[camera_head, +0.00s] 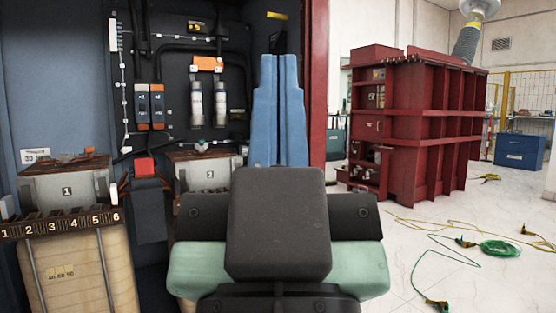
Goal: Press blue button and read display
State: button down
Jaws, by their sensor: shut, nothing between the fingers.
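My gripper (279,60) is in the middle of the view, seen from behind. Its two blue fingers point away into the open cabinet and lie together, shut and empty. The dark and green gripper body fills the lower middle and hides part of the cabinet behind it. I cannot make out a blue button or a display; either could be hidden behind my gripper. Two small blue-and-orange modules (149,106) are on the cabinet's dark back wall (75,80), left of my fingers.
Numbered terminal blocks (68,190) and a red-topped part (145,168) stand low in the cabinet. Its red door edge (318,80) is right of my fingers. A red transformer (425,120) stands farther right. Green cables (500,250) lie on the white floor.

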dwell(0.7)
notch_tip(320, 180, up, 52)
jog(key=p, duration=5.1)
jog(key=shift+p, duration=0.4)
jog(key=shift+f, duration=0.2)
